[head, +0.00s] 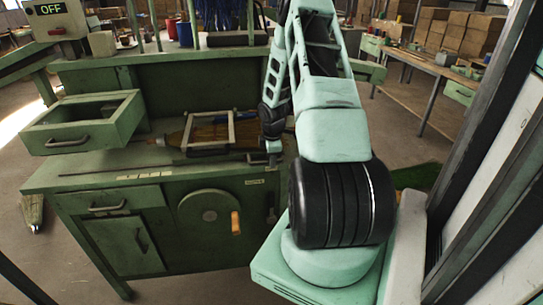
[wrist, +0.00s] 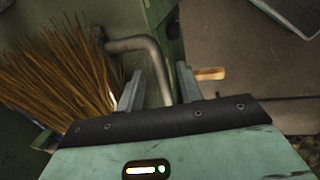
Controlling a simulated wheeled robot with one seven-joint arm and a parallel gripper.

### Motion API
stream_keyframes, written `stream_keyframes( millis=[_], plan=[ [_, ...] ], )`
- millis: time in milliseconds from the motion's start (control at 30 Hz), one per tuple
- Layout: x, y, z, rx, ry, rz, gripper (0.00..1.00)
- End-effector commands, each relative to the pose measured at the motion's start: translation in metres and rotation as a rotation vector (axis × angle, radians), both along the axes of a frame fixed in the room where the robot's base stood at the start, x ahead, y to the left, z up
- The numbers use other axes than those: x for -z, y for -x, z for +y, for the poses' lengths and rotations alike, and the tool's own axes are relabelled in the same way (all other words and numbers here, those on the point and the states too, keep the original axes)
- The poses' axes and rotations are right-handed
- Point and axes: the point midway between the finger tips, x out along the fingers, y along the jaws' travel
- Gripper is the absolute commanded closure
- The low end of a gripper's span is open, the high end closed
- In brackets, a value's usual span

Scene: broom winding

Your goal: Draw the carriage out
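The carriage appears to be the pale rectangular frame (head: 209,132) on the green bench top, with straw bristles beside and under it. In the wrist view, a grey bent metal handle (wrist: 150,52) comes from beside the straw bristles (wrist: 55,75) and runs down between my fingers. My gripper (wrist: 162,85) is open, with one finger on each side of the handle; I cannot tell whether either touches it. In the head view my gripper (head: 273,150) points down at the bench's right end, right of the frame, and is partly hidden by my arm.
A crank wheel (head: 208,216) with a wooden knob (head: 236,222) is on the bench front; the knob also shows in the wrist view (wrist: 210,74). An open drawer (head: 85,125) juts out at left. Shelves with boxes stand behind.

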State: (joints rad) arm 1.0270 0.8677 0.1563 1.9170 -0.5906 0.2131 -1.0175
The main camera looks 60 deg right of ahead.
Motion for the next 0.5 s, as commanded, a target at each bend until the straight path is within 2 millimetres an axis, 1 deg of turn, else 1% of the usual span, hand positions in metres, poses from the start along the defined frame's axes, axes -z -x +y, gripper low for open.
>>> stream_keyframes(
  millis=[167,267,500],
  plan=[
    [-0.011,0.001,0.001,0.002,0.001,-0.002,0.64],
    [-0.027,0.002,0.003,0.002,0.003,-0.004,0.64],
    [-0.083,0.009,0.011,0.002,0.005,-0.004,0.64]
  ],
)
